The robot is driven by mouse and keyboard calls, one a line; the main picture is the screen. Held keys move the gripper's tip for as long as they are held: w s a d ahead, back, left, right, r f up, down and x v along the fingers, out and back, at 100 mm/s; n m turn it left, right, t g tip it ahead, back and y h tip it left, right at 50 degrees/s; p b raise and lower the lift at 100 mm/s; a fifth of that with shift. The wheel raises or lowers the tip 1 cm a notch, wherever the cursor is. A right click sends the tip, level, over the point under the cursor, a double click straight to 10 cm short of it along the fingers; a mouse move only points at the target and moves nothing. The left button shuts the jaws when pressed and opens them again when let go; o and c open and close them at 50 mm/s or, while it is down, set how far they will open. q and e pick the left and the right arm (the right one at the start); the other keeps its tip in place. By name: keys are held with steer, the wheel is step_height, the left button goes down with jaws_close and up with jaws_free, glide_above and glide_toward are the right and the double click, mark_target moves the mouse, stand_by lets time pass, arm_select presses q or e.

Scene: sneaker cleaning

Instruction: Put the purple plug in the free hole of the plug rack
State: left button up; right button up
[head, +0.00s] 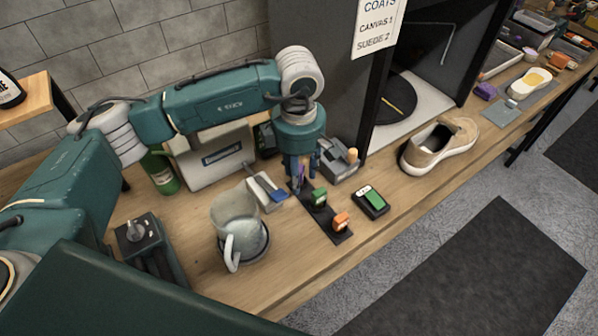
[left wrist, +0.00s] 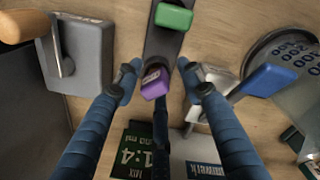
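The plug rack is a dark strip (head: 330,222) on the bench, holding a green plug (head: 319,197) and an orange plug (head: 341,221). The head view shows only a sliver of purple between the fingers. I cannot tell whether the plug is seated or where the free hole is. My right gripper is not in view.
A clear jug (head: 238,222) and a blue-handled tool (head: 267,189) are left of the rack. A grey device with a wooden knob (head: 340,162) and a black-and-green box (head: 370,201) are right of it. A beige sneaker (head: 440,146) stands farther right. The front bench edge is clear.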

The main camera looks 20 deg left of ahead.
arm_select(q)
step_height(320, 180, up, 12)
steer(key=shift+s, duration=0.15)
stand_by(0.5)
steer(key=shift+s+d+f, duration=0.1)
stand_by(0.3)
